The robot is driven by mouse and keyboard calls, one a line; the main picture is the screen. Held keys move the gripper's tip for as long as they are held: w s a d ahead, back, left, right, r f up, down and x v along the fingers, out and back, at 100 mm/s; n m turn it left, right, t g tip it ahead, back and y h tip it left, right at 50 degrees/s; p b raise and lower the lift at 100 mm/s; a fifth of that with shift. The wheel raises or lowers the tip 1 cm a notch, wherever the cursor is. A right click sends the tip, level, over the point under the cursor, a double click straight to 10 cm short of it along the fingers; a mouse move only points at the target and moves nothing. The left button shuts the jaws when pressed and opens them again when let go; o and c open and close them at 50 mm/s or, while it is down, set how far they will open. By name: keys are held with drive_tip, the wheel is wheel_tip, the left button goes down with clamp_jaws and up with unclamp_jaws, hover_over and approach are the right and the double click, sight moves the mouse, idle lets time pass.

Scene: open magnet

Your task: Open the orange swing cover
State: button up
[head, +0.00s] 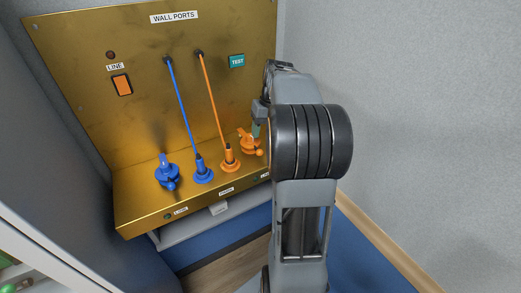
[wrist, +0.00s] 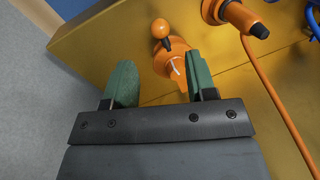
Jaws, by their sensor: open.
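The orange swing cover (head: 249,143) sits on the ledge of the brass panel, at the right end of the row of ports, partly hidden by my arm in the head view. In the wrist view the orange cover (wrist: 170,62) shows a ball knob (wrist: 160,28) on a dark stem and a white mark on its body. My gripper (wrist: 158,85) is open, its two green fingers on either side of the cover's lower part. I cannot tell whether either finger touches it. In the head view my gripper (head: 257,130) is mostly hidden behind my arm.
An orange plug (head: 229,157) with an orange cord stands just left of the cover. A blue plug (head: 202,169) and a blue cover (head: 167,174) are farther left. The brass panel (head: 140,60) rises behind them. A grey wall (head: 410,110) is at the right.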

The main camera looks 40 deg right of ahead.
sight(249, 140)
drive_tip(key=f, duration=0.3)
drive_tip(key=a+f, duration=0.1)
drive_tip(key=f, duration=0.3)
drive_tip(key=shift+w+a+f, duration=0.15)
drive_tip(key=shift+w+a, duration=0.05)
clamp_jaws()
idle(0.4)
